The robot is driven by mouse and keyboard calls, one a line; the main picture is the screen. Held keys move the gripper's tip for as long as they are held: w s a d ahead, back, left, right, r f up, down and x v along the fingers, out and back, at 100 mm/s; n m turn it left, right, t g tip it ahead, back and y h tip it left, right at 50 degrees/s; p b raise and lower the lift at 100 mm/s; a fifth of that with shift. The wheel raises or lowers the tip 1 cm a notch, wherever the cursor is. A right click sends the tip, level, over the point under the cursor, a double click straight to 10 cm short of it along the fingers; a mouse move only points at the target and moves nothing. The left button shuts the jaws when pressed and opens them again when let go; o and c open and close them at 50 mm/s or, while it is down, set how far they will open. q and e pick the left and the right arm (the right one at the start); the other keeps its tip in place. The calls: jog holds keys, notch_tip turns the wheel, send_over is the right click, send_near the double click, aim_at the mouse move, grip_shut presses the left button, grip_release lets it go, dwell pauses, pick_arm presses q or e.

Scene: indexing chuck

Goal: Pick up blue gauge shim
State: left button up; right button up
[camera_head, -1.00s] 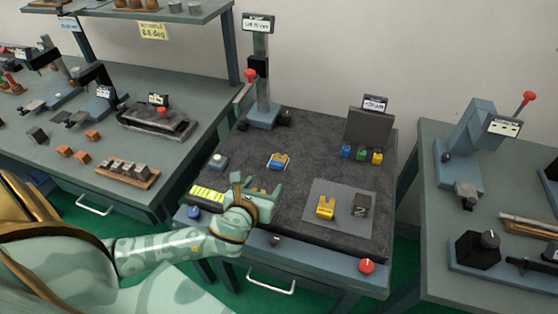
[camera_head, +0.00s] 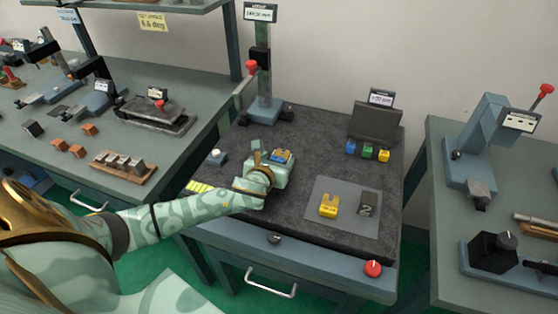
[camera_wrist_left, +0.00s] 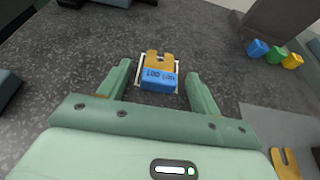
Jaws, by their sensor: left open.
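The blue gauge shim (camera_head: 283,156) lies flat on the dark mat, inside a pale outline. In the left wrist view the shim (camera_wrist_left: 159,80) shows a blue labelled block at its near end and a brass forked end pointing away. My left gripper (camera_head: 270,164) is over the mat just in front of the shim and partly covers it in the head view. In the left wrist view its fingers are open, one on each side of the shim, with gaps on both sides. It holds nothing. My right gripper is not in view.
A yellow forked shim (camera_head: 328,205) and a dark block marked 2 (camera_head: 368,204) sit on a grey plate (camera_head: 345,222) to the right. Small blue, green and yellow blocks (camera_head: 367,152) stand at the back right. A gauge column (camera_head: 262,80) rises behind the shim. The mat's middle is clear.

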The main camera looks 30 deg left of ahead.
pick_arm(q)
jog(key=c, duration=1.2)
jog(key=shift+o, duration=0.2)
